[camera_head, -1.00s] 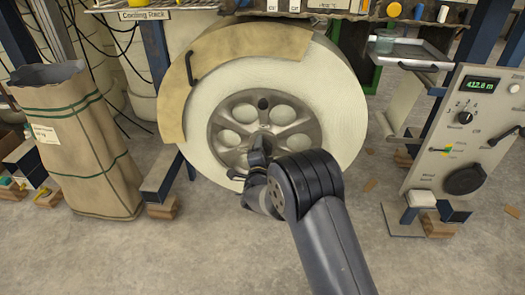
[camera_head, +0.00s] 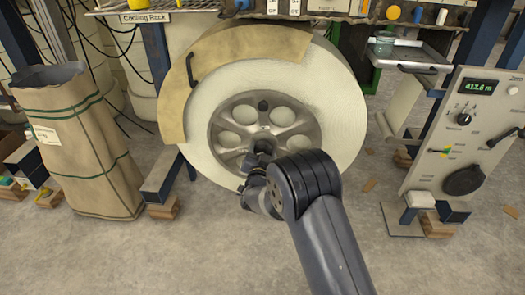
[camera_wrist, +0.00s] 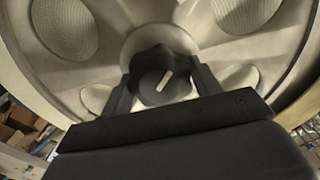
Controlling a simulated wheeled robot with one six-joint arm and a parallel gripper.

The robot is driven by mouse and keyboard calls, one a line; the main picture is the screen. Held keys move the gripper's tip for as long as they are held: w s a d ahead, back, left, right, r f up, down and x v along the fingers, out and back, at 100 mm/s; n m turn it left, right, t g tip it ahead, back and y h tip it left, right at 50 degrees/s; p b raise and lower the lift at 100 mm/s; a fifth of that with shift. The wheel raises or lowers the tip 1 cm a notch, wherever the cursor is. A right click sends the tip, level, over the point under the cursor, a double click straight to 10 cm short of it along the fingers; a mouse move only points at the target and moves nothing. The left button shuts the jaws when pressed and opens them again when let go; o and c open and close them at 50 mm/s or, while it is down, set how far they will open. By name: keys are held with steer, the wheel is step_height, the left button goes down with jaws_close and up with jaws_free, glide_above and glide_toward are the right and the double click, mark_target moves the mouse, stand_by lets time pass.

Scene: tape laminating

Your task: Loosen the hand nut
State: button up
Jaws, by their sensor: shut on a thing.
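The hand nut (camera_wrist: 163,78) is a black lobed knob with a white bar mark on its face, at the hub of the metal wheel in the wrist view. My gripper (camera_wrist: 165,85) has one finger on each side of the nut and is shut on it. In the head view my gripper (camera_head: 262,160) reaches the hub of the wheel (camera_head: 225,133) from below and hides most of the nut. The white roll (camera_head: 345,110) surrounds the wheel, with a tan curved guard (camera_head: 255,42) over its upper left.
A control panel (camera_head: 470,125) with dials and a display stands at the right. A tall brown sack (camera_head: 80,140) stands at the left. A blue bench leg (camera_head: 160,165) is beside the roll. The floor in front is clear.

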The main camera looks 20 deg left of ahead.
steer(key=shift+n, duration=0.6)
steer(key=shift+f+n, duration=0.1)
steer(key=shift+n, duration=0.2)
steer(key=o, duration=1)
steer(key=shift+s, duration=0.1)
steer(key=p+v, duration=0.3)
steer(key=v, duration=0.7)
steer(key=shift+s+d+p, duration=0.15)
steer(key=shift+s+p, duration=0.15)
steer(key=shift+w, duration=0.1)
